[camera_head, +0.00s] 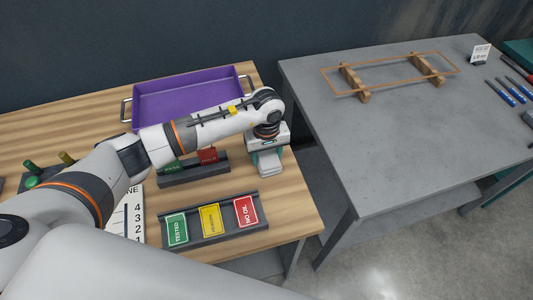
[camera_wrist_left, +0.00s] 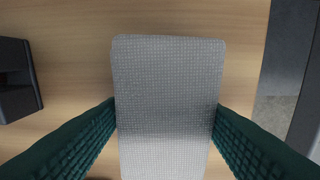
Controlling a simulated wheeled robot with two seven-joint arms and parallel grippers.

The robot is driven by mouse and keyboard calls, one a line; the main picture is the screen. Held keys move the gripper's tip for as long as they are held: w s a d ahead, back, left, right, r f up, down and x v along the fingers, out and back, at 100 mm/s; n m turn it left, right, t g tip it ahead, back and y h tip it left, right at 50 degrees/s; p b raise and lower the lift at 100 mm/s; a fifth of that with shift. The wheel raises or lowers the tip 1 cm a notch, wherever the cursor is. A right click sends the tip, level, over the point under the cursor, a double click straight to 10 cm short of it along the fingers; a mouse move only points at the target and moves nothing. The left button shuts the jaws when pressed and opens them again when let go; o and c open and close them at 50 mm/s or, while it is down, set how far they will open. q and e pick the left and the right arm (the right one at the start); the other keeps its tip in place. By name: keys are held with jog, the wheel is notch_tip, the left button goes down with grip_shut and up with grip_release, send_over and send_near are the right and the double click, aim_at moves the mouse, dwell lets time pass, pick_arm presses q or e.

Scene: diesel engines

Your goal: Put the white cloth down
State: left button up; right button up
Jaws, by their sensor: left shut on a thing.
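The white cloth (camera_head: 270,170) shows as a small folded pad below my left gripper (camera_head: 266,157), near the right edge of the wooden table. In the left wrist view the cloth (camera_wrist_left: 168,85) is a pale, textured rectangle between the two green ridged fingers, which touch its sides. My left gripper is shut on it. The wooden table top (camera_wrist_left: 70,70) shows beneath; I cannot tell if the cloth touches it. My right gripper is not in view.
A purple tray (camera_head: 187,104) stands behind my left arm. A dark rack (camera_head: 194,172) with green and red tags and a tray of coloured cards (camera_head: 211,220) are left of the gripper. A gap separates the wooden table from the grey table (camera_head: 400,130), which bears a wooden frame (camera_head: 345,82).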

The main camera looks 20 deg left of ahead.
aim_at(267, 155)
pick_arm(q)
jog(key=o, duration=0.9)
jog(key=shift+f, duration=0.1)
notch_tip(267, 155, up, 12)
jog(key=b, duration=0.3)
jog(key=shift+r, duration=0.2)
jog(key=shift+f, duration=0.1)
